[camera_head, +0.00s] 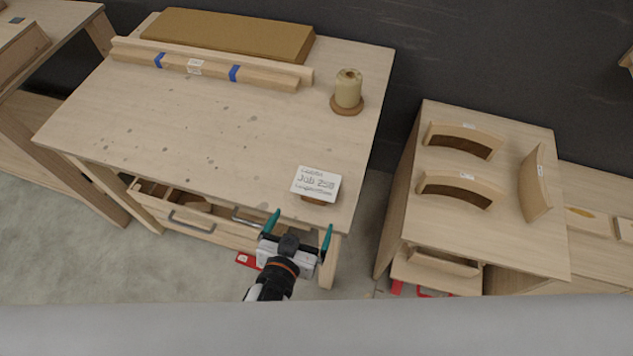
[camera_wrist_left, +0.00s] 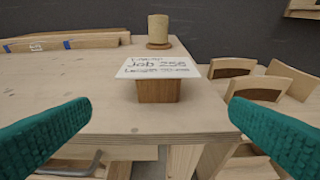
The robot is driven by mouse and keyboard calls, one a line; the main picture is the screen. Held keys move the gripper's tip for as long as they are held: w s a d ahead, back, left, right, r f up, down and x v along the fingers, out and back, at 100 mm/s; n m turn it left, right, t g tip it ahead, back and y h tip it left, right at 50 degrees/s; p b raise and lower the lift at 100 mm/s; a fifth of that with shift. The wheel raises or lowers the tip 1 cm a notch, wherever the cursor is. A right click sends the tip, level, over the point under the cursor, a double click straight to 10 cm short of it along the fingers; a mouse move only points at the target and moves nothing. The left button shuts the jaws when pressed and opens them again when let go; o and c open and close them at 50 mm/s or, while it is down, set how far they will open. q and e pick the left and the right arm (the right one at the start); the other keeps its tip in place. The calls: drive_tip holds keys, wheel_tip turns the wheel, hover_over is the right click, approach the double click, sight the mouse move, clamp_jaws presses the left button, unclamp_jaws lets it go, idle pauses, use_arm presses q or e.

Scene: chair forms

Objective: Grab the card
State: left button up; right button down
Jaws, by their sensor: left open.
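A white card (camera_head: 315,184) with dark handwriting rests on a small brown wooden block (camera_head: 318,200) near the front right corner of the workbench (camera_head: 225,130). My left gripper (camera_head: 301,225) is open and empty, just in front of the bench edge, with its teal fingers toward the card. In the left wrist view the card (camera_wrist_left: 158,68) lies tilted on its block (camera_wrist_left: 158,90), ahead and between the two fingers (camera_wrist_left: 158,130), not touched by them. My right gripper is not in view.
A candle-like spool (camera_head: 348,90) on a round wooden base stands behind the card. Taped wooden strips (camera_head: 210,66) and a brown board (camera_head: 228,34) lie at the back. An open drawer (camera_head: 190,215) hangs under the bench. A lower table (camera_head: 480,205) with curved wooden forms stands to the right.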

sight(315, 185)
use_arm(q)
drive_tip(key=w, duration=0.2)
drive_tip(key=w+d, duration=0.1)
drive_tip(key=w, duration=0.1)
drive_tip(key=w+d+p, duration=0.1)
drive_tip(key=w, duration=0.1)
drive_tip(key=shift+w+r, duration=0.1)
drive_tip(key=shift+r, duration=0.2)
drive_tip(key=shift+w+d+f, duration=0.1)
drive_tip(key=shift+w+d, duration=0.05)
drive_tip(key=shift+w, duration=0.2)
drive_tip(key=p+x, duration=0.1)
drive_tip(key=x, duration=0.4)
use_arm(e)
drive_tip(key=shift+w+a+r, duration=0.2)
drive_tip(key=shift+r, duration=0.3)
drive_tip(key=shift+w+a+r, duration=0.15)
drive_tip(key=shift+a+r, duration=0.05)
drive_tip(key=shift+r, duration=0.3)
use_arm(q)
drive_tip(key=shift+c, duration=0.2)
drive_tip(key=c, duration=0.5)
